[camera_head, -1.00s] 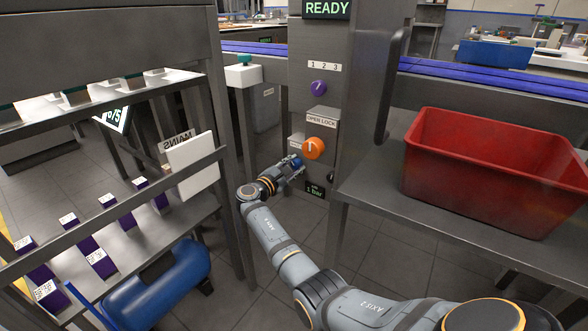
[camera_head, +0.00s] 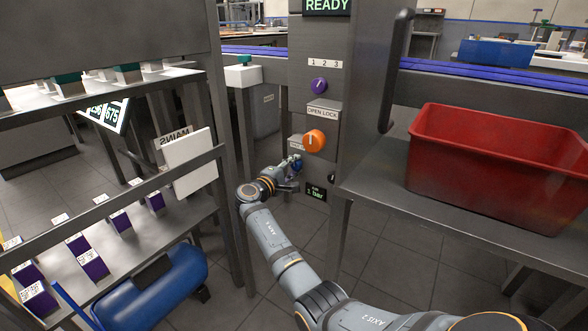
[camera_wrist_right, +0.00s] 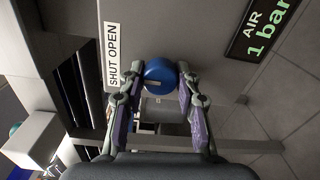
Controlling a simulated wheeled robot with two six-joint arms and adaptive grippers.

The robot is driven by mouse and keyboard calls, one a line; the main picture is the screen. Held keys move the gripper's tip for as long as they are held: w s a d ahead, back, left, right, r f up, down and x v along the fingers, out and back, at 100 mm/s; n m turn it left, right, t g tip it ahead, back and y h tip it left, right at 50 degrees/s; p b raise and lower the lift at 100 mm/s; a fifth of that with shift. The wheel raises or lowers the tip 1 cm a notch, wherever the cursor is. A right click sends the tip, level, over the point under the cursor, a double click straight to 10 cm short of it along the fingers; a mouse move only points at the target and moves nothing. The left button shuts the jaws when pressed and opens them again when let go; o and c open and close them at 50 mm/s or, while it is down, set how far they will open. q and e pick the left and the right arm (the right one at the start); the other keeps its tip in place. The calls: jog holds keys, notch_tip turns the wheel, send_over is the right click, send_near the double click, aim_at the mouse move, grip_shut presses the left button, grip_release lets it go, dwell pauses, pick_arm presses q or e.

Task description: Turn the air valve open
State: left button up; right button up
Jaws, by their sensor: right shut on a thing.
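The air valve is a round blue knob (camera_wrist_right: 159,75) with a pale slot mark, on the grey machine column, beside a "SHUT OPEN" label (camera_wrist_right: 112,55) in the right wrist view. My right gripper (camera_wrist_right: 160,82) is shut on the knob, one finger at each side. In the head view the right gripper (camera_head: 294,168) is at the column below the orange knob, and it hides most of the blue knob. An air display (camera_wrist_right: 262,32) reads "1 bar". My left gripper is not in view.
Above the valve are an orange "OPEN LOCK" knob (camera_head: 314,140) and a purple knob (camera_head: 319,85). A red bin (camera_head: 480,185) stands on the right table. A shelf with purple-and-white packs (camera_head: 120,222) and a blue tank (camera_head: 155,285) are at left.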

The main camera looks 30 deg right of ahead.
dwell(0.5)
jog(key=o, duration=1.2)
jog(key=shift+c, duration=0.2)
jog(key=shift+a, duration=0.15)
jog(key=v, duration=0.7)
jog(key=shift+s+a, duration=0.1)
jog(key=shift+s, duration=0.05)
